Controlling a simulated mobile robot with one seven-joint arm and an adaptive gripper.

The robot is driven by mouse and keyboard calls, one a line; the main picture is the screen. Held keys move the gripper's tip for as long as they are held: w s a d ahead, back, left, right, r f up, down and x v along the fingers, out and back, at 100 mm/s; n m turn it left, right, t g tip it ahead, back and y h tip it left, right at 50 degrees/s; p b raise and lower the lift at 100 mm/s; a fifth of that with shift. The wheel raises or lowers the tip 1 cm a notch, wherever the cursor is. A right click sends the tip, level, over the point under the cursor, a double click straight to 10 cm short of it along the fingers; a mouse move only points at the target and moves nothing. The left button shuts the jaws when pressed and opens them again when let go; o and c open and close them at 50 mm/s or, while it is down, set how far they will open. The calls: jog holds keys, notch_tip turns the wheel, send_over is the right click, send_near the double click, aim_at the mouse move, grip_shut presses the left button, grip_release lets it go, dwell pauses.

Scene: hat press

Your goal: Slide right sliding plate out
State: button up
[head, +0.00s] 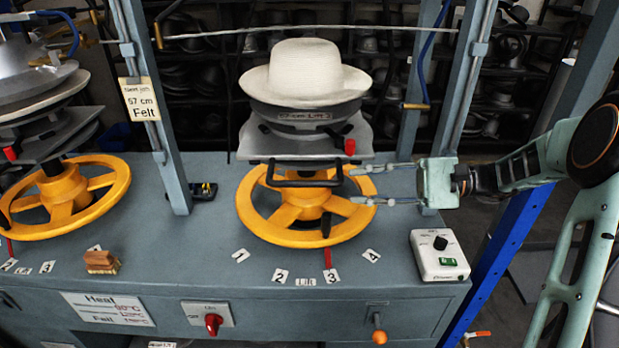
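The right sliding plate (219,145) is a grey metal plate under the hat mould, above the yellow handwheel (252,222). A black bar handle (277,181) hangs at its front edge. A white hat (303,70) sits on the grey mould (304,118) on the plate. My gripper (360,185) reaches in from the right, its two fingers spread apart and pointing left. The fingertips are close to the handle's right end, with nothing visible between them. I cannot tell whether they touch the handle or wheel.
A white control box (440,257) stands at the table's right front. A blue-grey post (465,85) rises behind my gripper, another post (158,130) left of the plate. A second press with a yellow handwheel (65,196) stands at left. The table in front of the right wheel holds number tags.

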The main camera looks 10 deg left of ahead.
aim_at(309, 184)
jog(key=x, duration=0.7)
jog(key=r+p+x, duration=0.1)
jog(key=x, duration=0.2)
jog(key=shift+s+a, duration=0.15)
jog(key=shift+a, duration=0.2)
grip_shut()
